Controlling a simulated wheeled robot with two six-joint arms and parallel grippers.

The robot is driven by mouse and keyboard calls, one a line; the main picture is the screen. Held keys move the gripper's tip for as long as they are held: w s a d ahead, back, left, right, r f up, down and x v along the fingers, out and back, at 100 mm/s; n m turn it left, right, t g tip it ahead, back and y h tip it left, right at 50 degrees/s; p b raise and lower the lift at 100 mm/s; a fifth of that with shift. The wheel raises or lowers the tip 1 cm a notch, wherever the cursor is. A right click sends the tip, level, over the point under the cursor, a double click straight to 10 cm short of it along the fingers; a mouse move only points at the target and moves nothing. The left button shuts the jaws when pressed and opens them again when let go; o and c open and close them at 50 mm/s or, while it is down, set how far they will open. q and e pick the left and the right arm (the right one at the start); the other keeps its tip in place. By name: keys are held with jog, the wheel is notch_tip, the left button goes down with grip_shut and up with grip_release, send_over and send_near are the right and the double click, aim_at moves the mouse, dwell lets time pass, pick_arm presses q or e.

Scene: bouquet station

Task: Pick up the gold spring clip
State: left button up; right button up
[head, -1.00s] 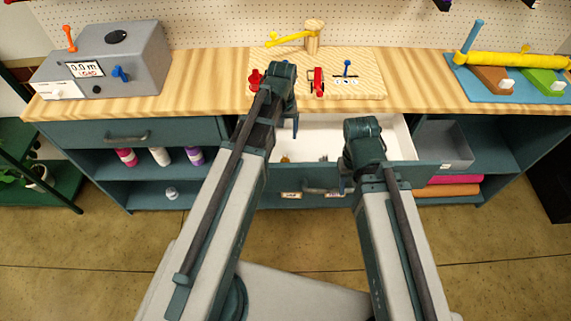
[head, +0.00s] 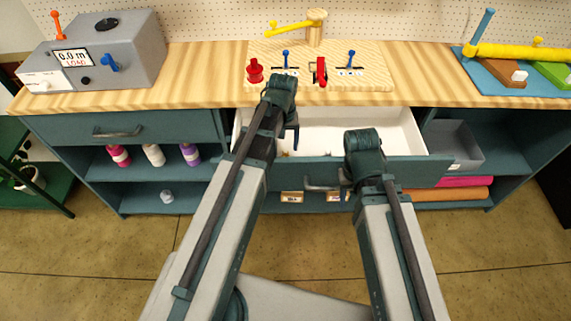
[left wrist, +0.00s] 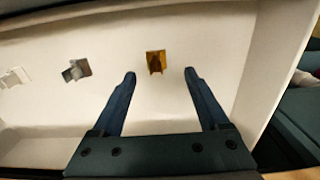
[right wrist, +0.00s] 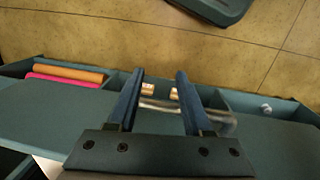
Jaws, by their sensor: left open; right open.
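The gold spring clip (left wrist: 156,62) lies on the white floor of the open drawer (left wrist: 215,25). In the left wrist view it shows just beyond and between the fingertips of my left gripper (left wrist: 160,74), which is open and empty. Two silvery clips, one darker (left wrist: 76,70) and one paler (left wrist: 15,77), lie to its left. In the head view my left gripper (head: 290,145) reaches into the drawer, and its arm hides part of it. My right gripper (right wrist: 160,74) is open at the drawer front, with the drawer handle (right wrist: 160,105) showing between its fingers.
The drawer's walls (head: 410,135) surround the clips. Above is the wooden worktop (head: 200,65) with a pegged board (head: 375,70). A grey bin (head: 455,142) sits right of the drawer. Bottles (head: 153,155) stand on the left shelf.

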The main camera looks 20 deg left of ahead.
aim_at(285, 153)
pick_arm(q)
jog(key=shift+f, duration=0.3)
jog(key=f+b, duration=0.5)
jog(key=shift+w+d+f, duration=0.15)
jog(key=shift+w+d, duration=0.1)
jog(key=shift+d, duration=0.05)
grip_shut()
